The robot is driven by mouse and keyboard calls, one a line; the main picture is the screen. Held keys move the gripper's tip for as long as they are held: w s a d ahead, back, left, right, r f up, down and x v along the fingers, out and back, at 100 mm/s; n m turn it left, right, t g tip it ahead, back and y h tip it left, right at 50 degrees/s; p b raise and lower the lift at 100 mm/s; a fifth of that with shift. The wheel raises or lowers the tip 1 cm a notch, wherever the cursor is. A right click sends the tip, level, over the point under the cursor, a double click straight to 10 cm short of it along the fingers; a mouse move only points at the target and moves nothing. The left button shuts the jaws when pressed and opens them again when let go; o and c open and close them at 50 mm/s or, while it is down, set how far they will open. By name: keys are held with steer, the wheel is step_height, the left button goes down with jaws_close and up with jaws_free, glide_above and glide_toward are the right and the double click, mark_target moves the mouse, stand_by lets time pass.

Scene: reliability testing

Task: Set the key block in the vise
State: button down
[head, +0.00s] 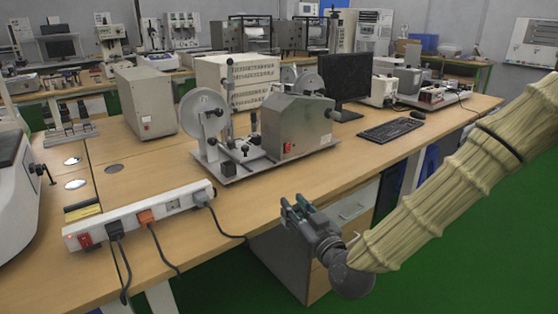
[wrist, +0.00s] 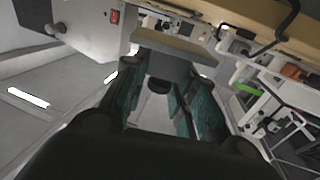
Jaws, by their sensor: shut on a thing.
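My gripper (head: 295,207) hangs in the air in front of the bench edge, at lower centre in the head view. In the wrist view its two teal-padded fingers (wrist: 158,78) are shut on a plain grey block (wrist: 168,66), which I take as the key block. Its dark lower end shows between the fingers. In the head view the block is too small and hidden to tell from the fingers. I cannot single out the vise with certainty. A grey bench machine (head: 297,125) with small clamp-like parts on a metal base plate (head: 228,175) stands behind the gripper.
A white power strip (head: 138,217) with plugs and cables lies along the bench's front left. A keyboard (head: 391,130) and monitor (head: 345,76) stand behind right. A beige box (head: 146,102) stands behind left. Bare wooden bench (head: 262,193) shows in front of the machine.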

steer(key=w+d+f+m+t+h, duration=0.15)
steer(key=d+f, duration=0.25)
steer(key=f, duration=0.5)
steer(key=w+d+f+m+h, duration=0.1)
steer(key=d+f+m+h, duration=0.2)
steer(key=f, duration=0.5)
steer(key=w+d+f+h, duration=0.25)
steer(key=d+f, duration=0.25)
steer(key=f, duration=0.4)
steer(key=s+r+p, duration=0.4)
steer(key=r+p, duration=0.6)
steer(key=r, duration=0.2)
steer(key=s+r+p, duration=0.3)
steer(key=r+p, duration=0.8)
steer(key=s+f, duration=0.6)
steer(key=f, duration=0.1)
steer(key=shift+s+f+b, duration=0.15)
steer(key=shift+f+b, duration=0.05)
steer(key=shift+b, duration=0.1)
